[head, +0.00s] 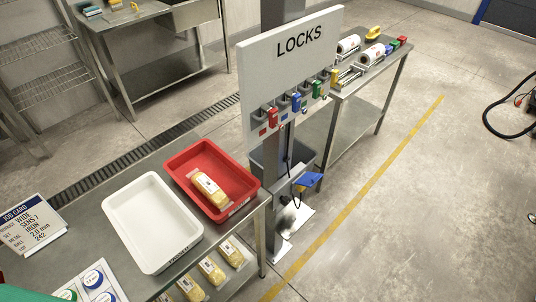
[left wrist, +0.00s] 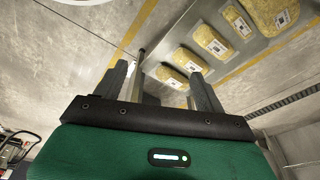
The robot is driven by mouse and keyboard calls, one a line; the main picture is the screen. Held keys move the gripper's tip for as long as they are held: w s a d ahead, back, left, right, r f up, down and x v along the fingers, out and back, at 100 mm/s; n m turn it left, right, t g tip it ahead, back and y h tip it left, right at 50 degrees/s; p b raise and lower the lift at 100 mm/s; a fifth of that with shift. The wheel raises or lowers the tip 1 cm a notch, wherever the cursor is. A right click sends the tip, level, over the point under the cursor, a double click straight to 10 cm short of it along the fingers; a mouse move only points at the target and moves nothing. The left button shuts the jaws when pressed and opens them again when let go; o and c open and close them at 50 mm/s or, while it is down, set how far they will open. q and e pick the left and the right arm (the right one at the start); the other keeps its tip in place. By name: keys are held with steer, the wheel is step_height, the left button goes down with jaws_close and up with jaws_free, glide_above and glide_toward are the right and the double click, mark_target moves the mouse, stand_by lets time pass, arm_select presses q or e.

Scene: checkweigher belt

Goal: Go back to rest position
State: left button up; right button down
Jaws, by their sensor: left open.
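My left gripper (left wrist: 159,70) shows in the left wrist view with its two dark fingers spread apart. It is open and nothing sits between the fingers. Beyond it in that view is a steel shelf (left wrist: 262,45) with several yellow packs, apart from the fingers. In the head view only a green piece of my own body shows at the lower left edge, and no gripper fingers are visible. My right gripper is in neither view.
A steel table holds an empty white tray (head: 153,218), a red tray (head: 178,162) with a yellow pack (head: 216,191), and a job card (head: 30,222). The LOCKS board (head: 293,66) stands behind the table's right end. Open floor (head: 400,220) lies at the right.

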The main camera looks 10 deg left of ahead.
arm_select(q)
steer(key=s+a+f, duration=0.1)
steer(key=s+f, duration=0.8)
steer(key=s+a+f+g, duration=0.1)
steer(key=s+a+f, duration=0.1)
steer(key=s+f, duration=0.8)
steer(key=shift+a+f, duration=0.2)
steer(key=shift+a, duration=0.05)
steer(key=shift+c, duration=0.2)
stand_by(0.9)
